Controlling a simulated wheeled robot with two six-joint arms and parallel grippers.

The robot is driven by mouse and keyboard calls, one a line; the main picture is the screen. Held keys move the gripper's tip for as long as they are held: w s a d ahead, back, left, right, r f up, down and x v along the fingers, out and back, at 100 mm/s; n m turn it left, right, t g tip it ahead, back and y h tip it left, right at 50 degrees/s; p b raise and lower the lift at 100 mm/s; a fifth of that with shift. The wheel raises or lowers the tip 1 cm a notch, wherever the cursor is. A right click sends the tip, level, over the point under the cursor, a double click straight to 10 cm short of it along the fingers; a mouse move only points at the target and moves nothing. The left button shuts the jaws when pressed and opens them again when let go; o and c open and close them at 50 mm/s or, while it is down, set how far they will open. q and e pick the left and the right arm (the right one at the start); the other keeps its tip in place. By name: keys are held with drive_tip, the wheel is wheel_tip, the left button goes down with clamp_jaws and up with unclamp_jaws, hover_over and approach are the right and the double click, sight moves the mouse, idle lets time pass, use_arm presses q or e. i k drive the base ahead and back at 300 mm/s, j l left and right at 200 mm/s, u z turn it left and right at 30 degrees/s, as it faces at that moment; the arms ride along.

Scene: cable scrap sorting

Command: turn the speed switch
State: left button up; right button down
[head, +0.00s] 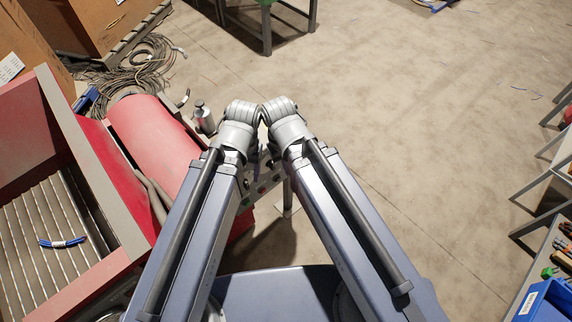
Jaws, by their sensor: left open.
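A grey control panel (268,182) with small coloured buttons shows in the gap between my two forearms in the head view. My arms cover most of it, and I cannot make out which part is the speed switch. My left gripper (257,162) is mostly hidden below its wrist, close to the panel; its jaws are open. I cannot tell whether it touches anything. My right gripper is hidden behind its own wrist and forearm.
A red machine (152,140) with a grey-rimmed feed conveyor (30,235) stands at the left, a blue cable piece (62,243) on its slats. Coiled cables (140,68) lie behind it. A blue bin (545,300) is at the lower right. The middle floor is clear.

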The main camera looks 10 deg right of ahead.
sight(245, 186)
drive_tip(key=k+j+z, duration=0.1)
drive_tip(key=k+z, duration=0.35)
drive_tip(key=z, duration=0.25)
drive_tip(key=k+z, duration=0.35)
drive_tip(key=i, duration=0.05)
